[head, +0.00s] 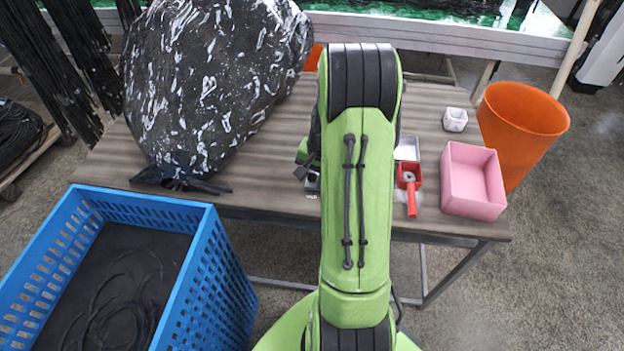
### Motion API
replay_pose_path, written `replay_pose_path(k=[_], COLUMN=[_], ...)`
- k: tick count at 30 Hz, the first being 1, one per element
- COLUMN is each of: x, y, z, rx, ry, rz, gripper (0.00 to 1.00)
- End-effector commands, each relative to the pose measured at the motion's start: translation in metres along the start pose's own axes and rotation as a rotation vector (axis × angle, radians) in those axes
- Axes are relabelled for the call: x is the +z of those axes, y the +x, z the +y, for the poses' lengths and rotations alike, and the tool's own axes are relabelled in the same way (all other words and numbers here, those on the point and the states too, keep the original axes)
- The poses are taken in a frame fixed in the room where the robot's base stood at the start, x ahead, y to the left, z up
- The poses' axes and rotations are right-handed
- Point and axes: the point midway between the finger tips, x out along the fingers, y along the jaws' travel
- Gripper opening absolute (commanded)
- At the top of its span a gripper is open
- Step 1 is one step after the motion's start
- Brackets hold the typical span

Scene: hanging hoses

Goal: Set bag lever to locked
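A red lever (411,200) sticks out toward the front edge of the table from a small red housing (406,171) with a grey round part in it, just right of my arm. Whether it is the bag lever, I cannot tell. A large black bag-like bundle with white flecks (215,85) stands on the left of the table, its dark gathered end (178,177) near the front edge. My green arm fills the middle and hides most of my gripper. Only small dark parts (307,167) show left of the arm, so its opening and any contact are hidden.
A blue crate (205,262) stands at front left. Black hoses hang at upper left.

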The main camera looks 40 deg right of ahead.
Motion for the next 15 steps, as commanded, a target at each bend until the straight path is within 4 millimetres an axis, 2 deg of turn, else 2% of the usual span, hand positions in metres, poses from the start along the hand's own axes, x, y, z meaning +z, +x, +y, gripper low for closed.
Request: replay_pose_path(k=[7, 14, 15], x=[0.0001, 0.0, 0.0], y=[0.0002, 0.0, 0.0], z=[-0.0003, -0.0002, -0.0002], rx=[0.0, 0.0, 0.0], ry=[0.0, 0.0, 0.0], rz=[0.0, 0.0, 0.0], gripper=[0.37, 0.01, 0.0])
